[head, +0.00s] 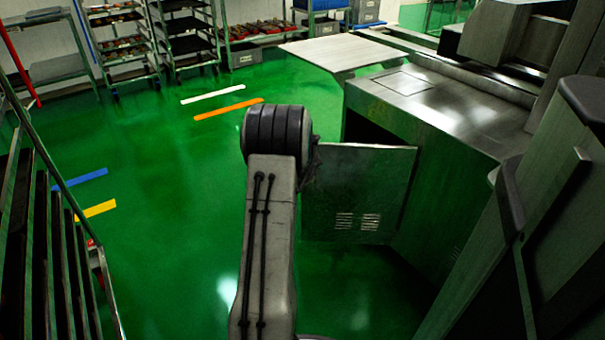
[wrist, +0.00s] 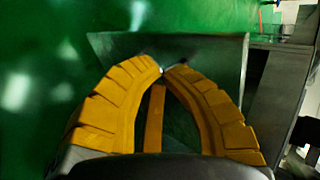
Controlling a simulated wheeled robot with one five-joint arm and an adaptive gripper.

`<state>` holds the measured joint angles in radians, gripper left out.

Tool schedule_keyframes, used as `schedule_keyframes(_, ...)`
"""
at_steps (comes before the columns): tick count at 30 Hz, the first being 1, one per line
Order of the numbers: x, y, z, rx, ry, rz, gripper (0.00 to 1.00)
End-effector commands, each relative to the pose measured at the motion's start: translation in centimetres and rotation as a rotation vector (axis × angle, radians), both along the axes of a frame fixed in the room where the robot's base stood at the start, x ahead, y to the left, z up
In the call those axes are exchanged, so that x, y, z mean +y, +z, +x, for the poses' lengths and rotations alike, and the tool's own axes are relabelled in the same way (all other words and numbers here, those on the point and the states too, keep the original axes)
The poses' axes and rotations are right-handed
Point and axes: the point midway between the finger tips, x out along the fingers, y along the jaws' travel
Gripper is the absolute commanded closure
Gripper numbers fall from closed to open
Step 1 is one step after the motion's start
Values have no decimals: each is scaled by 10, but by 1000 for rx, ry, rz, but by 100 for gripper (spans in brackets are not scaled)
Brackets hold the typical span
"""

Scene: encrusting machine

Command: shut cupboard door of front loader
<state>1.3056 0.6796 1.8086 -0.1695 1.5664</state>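The cupboard door (head: 358,195) of the front loader is a grey metal panel with two vent grilles. It stands open, swung out from the machine body (head: 450,175), with a dark opening (head: 362,128) behind it. In the wrist view the door (wrist: 205,50) lies just beyond my fingertips. My gripper (wrist: 161,71) has yellow ribbed fingers whose tips come together at the door panel. I cannot tell whether they touch it. No object shows between the fingers. In the head view my arm hides the gripper, which is near the door's left edge.
A steel worktop (head: 440,95) tops the machine, with a flat plate (head: 345,53) jutting out at its far left. Dark machine panels stand close at right. Rack trolleys (head: 120,45) line the back wall. The green floor between is clear.

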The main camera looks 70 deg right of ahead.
Motion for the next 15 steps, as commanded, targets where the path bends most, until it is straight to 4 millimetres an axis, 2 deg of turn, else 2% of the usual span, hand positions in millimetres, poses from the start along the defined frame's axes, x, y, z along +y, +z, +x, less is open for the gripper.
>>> schedule_keyframes(1,-5,-10,1,-1,0,-2,100)
schedule_keyframes(9,-23,-28,7,-1,0,-2,100)
schedule_keyframes(15,-37,-27,10,-1,0,-4,100)
